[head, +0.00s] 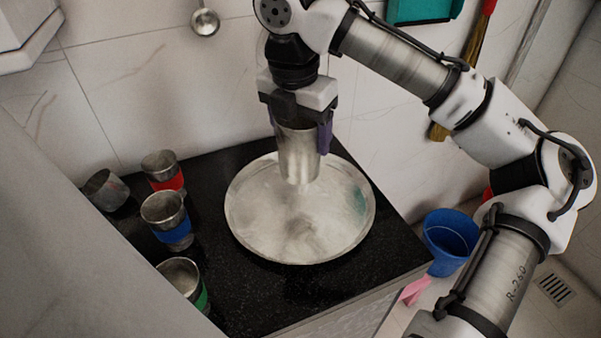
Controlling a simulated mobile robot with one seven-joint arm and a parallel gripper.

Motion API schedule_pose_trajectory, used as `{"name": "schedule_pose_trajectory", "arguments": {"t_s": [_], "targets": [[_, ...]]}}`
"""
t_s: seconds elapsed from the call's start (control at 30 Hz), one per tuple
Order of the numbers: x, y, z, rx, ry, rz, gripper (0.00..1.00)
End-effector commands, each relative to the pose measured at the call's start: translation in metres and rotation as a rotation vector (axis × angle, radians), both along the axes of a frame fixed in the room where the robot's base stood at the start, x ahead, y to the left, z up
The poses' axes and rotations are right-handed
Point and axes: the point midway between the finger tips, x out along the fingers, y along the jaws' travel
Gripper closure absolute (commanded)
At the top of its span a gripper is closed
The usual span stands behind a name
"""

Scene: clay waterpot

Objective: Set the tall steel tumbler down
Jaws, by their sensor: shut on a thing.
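The tall steel tumbler (299,160) is upright in my gripper (301,132), over the back part of a round steel tray (258,225). My gripper points down and is shut on the tumbler's upper part, with a finger on each side. The tumbler's rim is partly hidden by the gripper. Its base overlaps the tray in the picture; I cannot tell whether it touches the tray or is a little above it.
Cups with a red band (166,176), a blue band (167,216) and a green band (186,280) stand left of the tray, near a plain steel cup (106,190). Black counter (290,292) shows around the tray. The wall is close behind. A blue bucket (450,240) stands below, right.

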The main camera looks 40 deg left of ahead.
Motion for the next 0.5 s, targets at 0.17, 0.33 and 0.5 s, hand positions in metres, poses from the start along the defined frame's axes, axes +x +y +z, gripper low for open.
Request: {"name": "schedule_pose_trajectory", "arguments": {"t_s": [0.17, 0.33, 0.5], "targets": [[0.000, -0.001, -0.034, 0.000, -0.001, -0.001, 0.54], [0.001, 0.000, -0.045, 0.001, -0.002, -0.003, 0.54], [0.000, 0.000, -0.066, -0.001, 0.000, -0.002, 0.54]]}}
